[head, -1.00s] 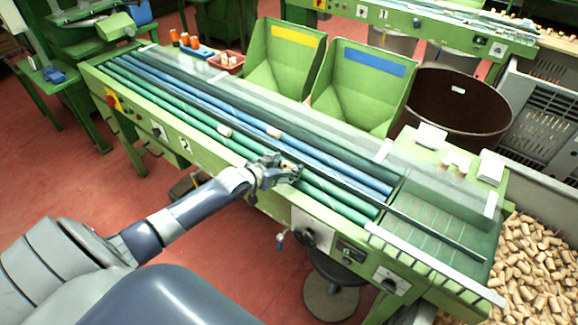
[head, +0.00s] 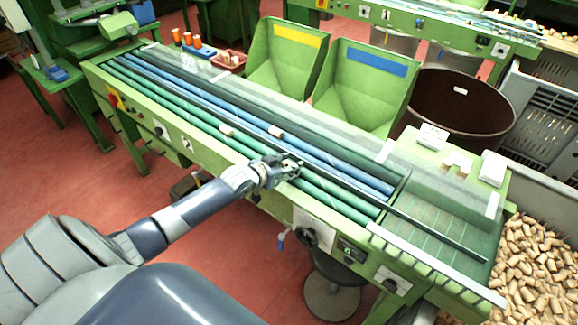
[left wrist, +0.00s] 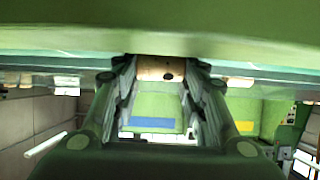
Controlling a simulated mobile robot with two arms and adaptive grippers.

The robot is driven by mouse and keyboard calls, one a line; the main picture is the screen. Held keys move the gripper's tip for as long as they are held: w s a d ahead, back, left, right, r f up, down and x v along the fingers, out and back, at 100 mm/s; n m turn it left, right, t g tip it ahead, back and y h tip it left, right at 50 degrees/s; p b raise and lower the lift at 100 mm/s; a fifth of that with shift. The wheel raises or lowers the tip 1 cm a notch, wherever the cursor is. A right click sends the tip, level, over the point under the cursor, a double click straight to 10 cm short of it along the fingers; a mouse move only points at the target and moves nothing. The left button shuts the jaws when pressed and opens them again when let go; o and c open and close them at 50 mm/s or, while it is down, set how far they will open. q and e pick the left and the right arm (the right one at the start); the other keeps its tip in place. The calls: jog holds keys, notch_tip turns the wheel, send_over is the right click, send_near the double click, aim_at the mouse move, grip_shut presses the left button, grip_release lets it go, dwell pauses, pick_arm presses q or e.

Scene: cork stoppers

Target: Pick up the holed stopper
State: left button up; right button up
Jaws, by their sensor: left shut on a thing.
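My left gripper (head: 289,166) is over the green rollers (head: 319,193) at the front of the sorting bench, its fingers low near the roller surface. In the left wrist view the gripper (left wrist: 160,80) is shut on a tan cork stopper with a dark hole in its side, the holed stopper (left wrist: 152,68), held between the fingertips. In the head view the fingers largely hide this stopper. Two other stoppers lie on the rollers farther left: one on the green rollers (head: 226,130), one by the blue rollers (head: 275,132). My right gripper is not in view.
Two green bins, one with a yellow label (head: 283,66) and one with a blue label (head: 362,92), stand behind the bench. A brown round tub (head: 455,110) is to their right. Loose corks (head: 540,262) fill a crate at right. A low rail (head: 435,233) runs along the bench.

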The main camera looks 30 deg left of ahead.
pick_arm(q)
jog(key=shift+r, duration=0.15)
jog(key=shift+r, duration=0.2)
jog(key=shift+s+a+r+b, duration=0.15)
jog(key=shift+r+b, duration=0.15)
jog(key=shift+r, duration=0.35)
jog(key=shift+s+d+r+b, duration=0.15)
jog(key=shift+r+b, duration=0.1)
jog(key=shift+r, duration=0.35)
jog(key=s+a+r, duration=0.1)
jog(key=s+a, duration=0.1)
jog(key=s, duration=0.5)
jog(key=s+a+b, duration=0.1)
jog(key=s+a, duration=0.2)
jog(key=s, duration=0.4)
jog(key=shift+s+r+b, duration=0.25)
jog(key=shift+r+b, duration=0.05)
jog(key=shift+r, duration=0.05)
